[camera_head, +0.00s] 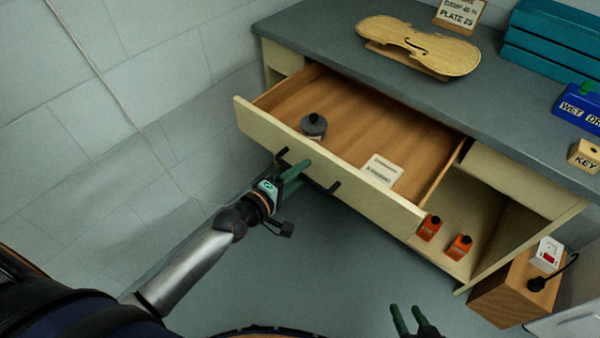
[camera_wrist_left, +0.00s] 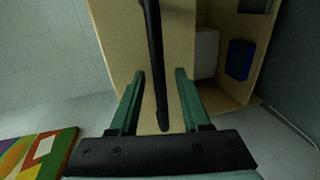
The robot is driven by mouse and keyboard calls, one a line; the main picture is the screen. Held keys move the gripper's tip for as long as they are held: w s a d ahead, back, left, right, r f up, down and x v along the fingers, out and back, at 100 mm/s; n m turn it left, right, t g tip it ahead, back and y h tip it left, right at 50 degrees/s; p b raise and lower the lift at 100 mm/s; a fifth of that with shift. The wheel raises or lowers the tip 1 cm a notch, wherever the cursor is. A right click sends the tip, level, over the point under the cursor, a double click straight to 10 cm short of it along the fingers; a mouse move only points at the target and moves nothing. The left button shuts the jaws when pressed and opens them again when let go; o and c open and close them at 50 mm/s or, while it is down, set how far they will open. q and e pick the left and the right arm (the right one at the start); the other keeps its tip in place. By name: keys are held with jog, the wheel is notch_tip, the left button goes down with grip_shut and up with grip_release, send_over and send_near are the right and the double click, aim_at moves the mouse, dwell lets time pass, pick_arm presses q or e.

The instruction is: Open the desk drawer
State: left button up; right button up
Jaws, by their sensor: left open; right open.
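The desk drawer (camera_head: 330,168) is pulled well out of the desk, and its wooden inside shows. Its front carries a black bar handle (camera_head: 333,187), which also shows in the left wrist view (camera_wrist_left: 154,60). My left gripper (camera_head: 297,174) is at the left part of the handle. In the left wrist view its two green fingers (camera_wrist_left: 157,98) are apart, with the handle bar between them. I cannot tell whether either finger touches the bar. My right gripper (camera_head: 408,318) shows at the bottom edge of the head view, away from the desk, with its green fingers apart.
In the drawer are a dark round tin (camera_head: 314,125) and a white labelled box (camera_head: 381,169). A violin plate (camera_head: 420,46) lies on the desk top (camera_head: 330,39). A wooden box (camera_head: 515,290) stands at the lower right.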

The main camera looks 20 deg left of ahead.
pick_arm(q)
jog(key=p+v, duration=0.1)
jog(key=v, duration=1.1)
jog(key=shift+s, duration=0.3)
pick_arm(e)
jog(key=shift+a+r, duration=0.1)
jog(key=shift+r, duration=0.4)
pick_arm(q)
jog(key=s+d+f+m+g+y, duration=0.2)
jog(key=s+d+f+m+g, duration=0.55)
jog(key=m, duration=0.95)
notch_tip(320, 180, up, 8)
jog(key=s+a+n+t+y+p, duration=0.1)
jog(key=s+a+t+p, duration=0.1)
jog(key=p, duration=1.2)
jog(key=shift+a+p, duration=0.35)
pick_arm(e)
jog(key=s+d+r+h, duration=0.1)
jog(key=d+r, duration=0.2)
jog(key=r, duration=0.7)
jog(key=shift+s+d+r+m, duration=0.15)
jog(key=shift+s+r+m, duration=0.15)
jog(key=shift+s, duration=0.1)
pick_arm(q)
jog(key=shift+s+f, duration=0.15)
